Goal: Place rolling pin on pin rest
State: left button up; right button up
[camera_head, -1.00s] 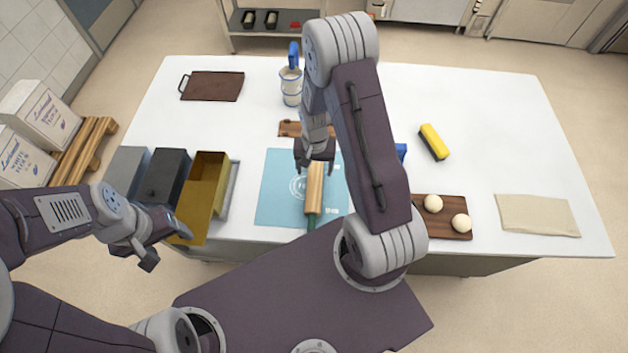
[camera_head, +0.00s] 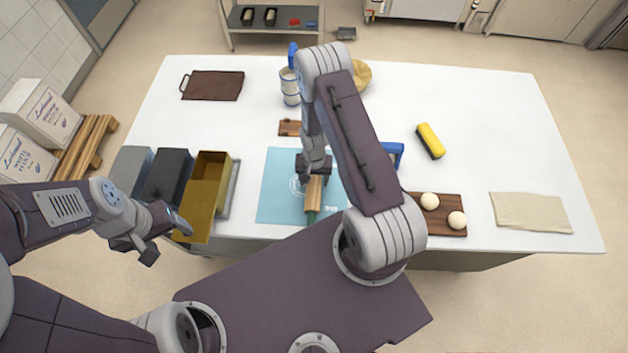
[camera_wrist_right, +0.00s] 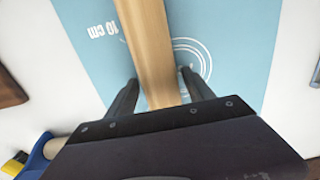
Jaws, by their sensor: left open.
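The rolling pin (camera_head: 313,193) has a pale wooden body and a green handle at its near end. It lies on the blue mat (camera_head: 275,209), also seen in the right wrist view (camera_wrist_right: 150,45). My right gripper (camera_wrist_right: 159,76) is open over the pin, one finger on each side, with gaps visible beside the wood. A small brown wooden piece (camera_head: 288,128), possibly the pin rest, sits behind the mat, partly hidden by my right arm. My left gripper (camera_head: 165,240) is open and empty at the table's near left edge.
Tins, one golden (camera_head: 206,190), stand left of the mat. A dark board (camera_head: 452,205) with dough balls, a yellow-topped brush (camera_head: 431,139) and a folded cloth (camera_head: 530,212) lie right. A blue-handled container (camera_head: 290,90) and bowl (camera_head: 362,76) stand behind. The table's back right is clear.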

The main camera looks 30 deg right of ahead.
aim_at(314, 177)
grip_shut()
jog(key=shift+w+r, duration=0.1)
jog(key=shift+r, duration=0.35)
notch_tip(314, 177, up, 3)
jog(key=shift+f+b, duration=0.2)
jog(key=shift+b, duration=0.55)
jog(key=s+d+r+b, duration=0.2)
jog(key=s+d+r, duration=0.2)
jog(key=s+r, duration=0.3)
jog(key=s, duration=0.4)
jog(key=shift+d+r, duration=0.25)
jog(key=shift+d, duration=0.1)
